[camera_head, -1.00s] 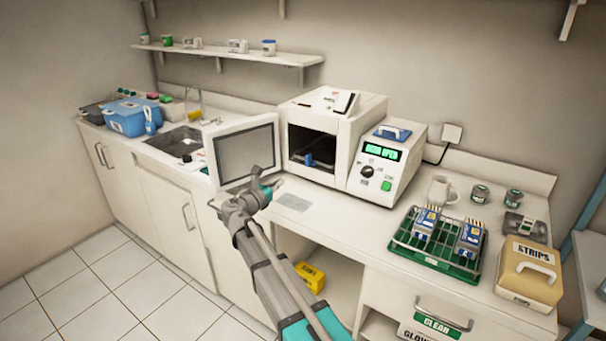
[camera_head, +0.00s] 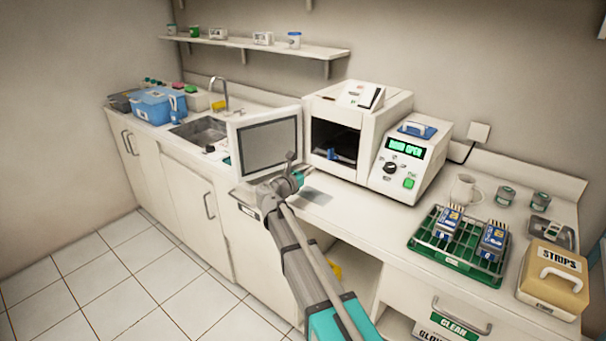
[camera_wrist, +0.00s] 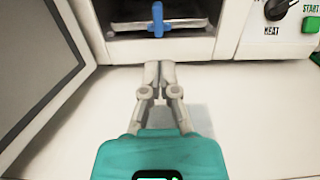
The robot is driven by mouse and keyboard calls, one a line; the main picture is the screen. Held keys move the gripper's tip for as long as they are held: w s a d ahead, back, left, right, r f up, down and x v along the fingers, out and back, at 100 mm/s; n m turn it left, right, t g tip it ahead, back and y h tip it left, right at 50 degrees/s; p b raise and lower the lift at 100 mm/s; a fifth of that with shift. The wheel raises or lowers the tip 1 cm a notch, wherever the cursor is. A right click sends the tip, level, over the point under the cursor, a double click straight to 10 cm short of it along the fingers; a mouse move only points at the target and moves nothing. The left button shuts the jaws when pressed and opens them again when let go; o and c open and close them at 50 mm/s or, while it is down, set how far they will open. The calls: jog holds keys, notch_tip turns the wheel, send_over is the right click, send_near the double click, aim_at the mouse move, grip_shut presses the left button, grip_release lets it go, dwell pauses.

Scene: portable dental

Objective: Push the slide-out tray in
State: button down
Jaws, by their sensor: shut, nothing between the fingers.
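The slide-out tray sits low inside the dark chamber of the white oven-like unit (camera_head: 396,120). Its blue handle (camera_wrist: 158,20) stands up at the chamber mouth in the wrist view, and the handle also shows in the head view (camera_head: 334,154). A grey slatted tray surface (camera_wrist: 185,23) shows beside the handle. The unit's door (camera_head: 268,145) stands open to the left. My gripper (camera_wrist: 152,65) is shut and empty, in front of the opening and just short of the handle, over the counter. How far the tray sticks out is hard to tell.
The open door (camera_wrist: 35,70) stands close on my gripper's left. The control panel (camera_head: 402,168) with a lit display is on the right. A green rack (camera_head: 455,262) and a beige STRIPS box (camera_head: 553,285) stand further right. The counter before the chamber is clear.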

aim_at(328, 156)
jog(key=x, duration=0.9)
jog(key=shift+d, duration=0.1)
jog(key=shift+w, duration=0.15)
